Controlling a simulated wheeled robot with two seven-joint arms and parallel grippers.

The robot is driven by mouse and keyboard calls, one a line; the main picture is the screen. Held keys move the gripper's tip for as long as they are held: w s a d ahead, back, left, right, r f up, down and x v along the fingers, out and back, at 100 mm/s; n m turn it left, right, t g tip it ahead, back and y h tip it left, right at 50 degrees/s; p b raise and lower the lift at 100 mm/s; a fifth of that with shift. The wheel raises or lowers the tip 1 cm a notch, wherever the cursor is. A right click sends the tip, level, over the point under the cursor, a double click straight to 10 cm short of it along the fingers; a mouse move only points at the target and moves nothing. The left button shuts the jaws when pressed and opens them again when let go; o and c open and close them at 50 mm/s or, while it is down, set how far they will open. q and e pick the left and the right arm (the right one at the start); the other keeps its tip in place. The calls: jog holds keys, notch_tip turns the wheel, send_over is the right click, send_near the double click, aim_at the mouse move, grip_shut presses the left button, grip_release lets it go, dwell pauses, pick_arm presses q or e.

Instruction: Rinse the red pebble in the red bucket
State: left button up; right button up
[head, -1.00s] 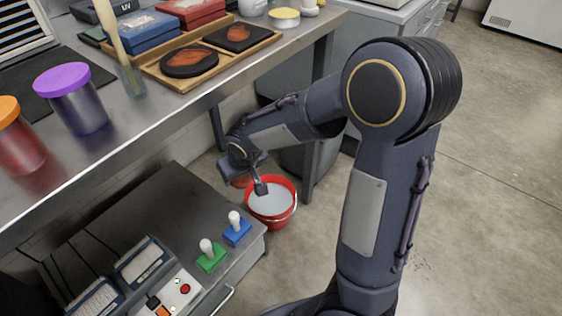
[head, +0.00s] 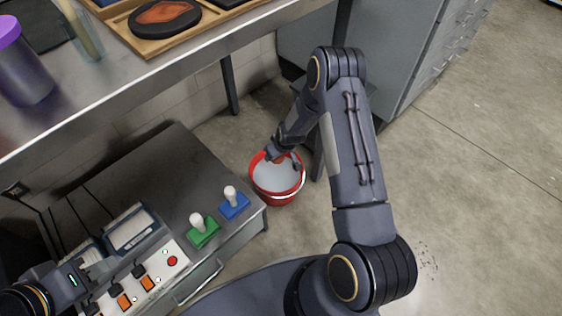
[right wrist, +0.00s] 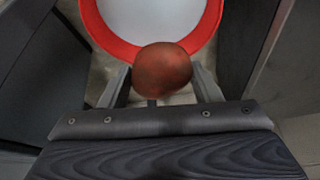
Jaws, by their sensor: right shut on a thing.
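The red bucket (head: 264,184) stands on the floor beside the low grey cabinet and holds pale water (head: 275,178). My right gripper (head: 284,163) reaches down over the bucket's back part. In the right wrist view the red pebble (right wrist: 162,70), round and brownish red, sits between the two fingers (right wrist: 160,88), which are shut on it. Beyond it show the bucket's rim (right wrist: 110,38) and the water (right wrist: 155,15). I cannot tell how high the pebble is above the water. My left gripper (head: 115,268) is at the lower left, over the switch panel, apparently open and empty.
The low cabinet (head: 140,180) carries a green-based knob (head: 203,235), a blue-based knob (head: 234,205) and a switch panel (head: 175,250). A steel bench (head: 130,95) above holds a wooden tray (head: 150,50) and a purple-lidded jar (head: 25,75). Open floor (head: 470,180) lies right.

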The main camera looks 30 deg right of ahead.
jog(key=f, duration=0.2)
jog(key=d+f, duration=0.1)
jog(key=f, duration=0.1)
jog(key=shift+s+d+f, duration=0.15)
jog(key=shift+s+f, duration=0.05)
jog(key=shift+f, duration=0.2)
notch_tip(320, 180, down, 14)
jog(key=b, duration=0.9)
dwell(1.1)
jog(key=shift+f, duration=0.1)
jog(key=shift+d, duration=0.1)
dwell(0.4)
jog(key=shift+w+d, duration=0.2)
jog(key=shift+d, duration=0.35)
jog(key=shift+a, duration=0.15)
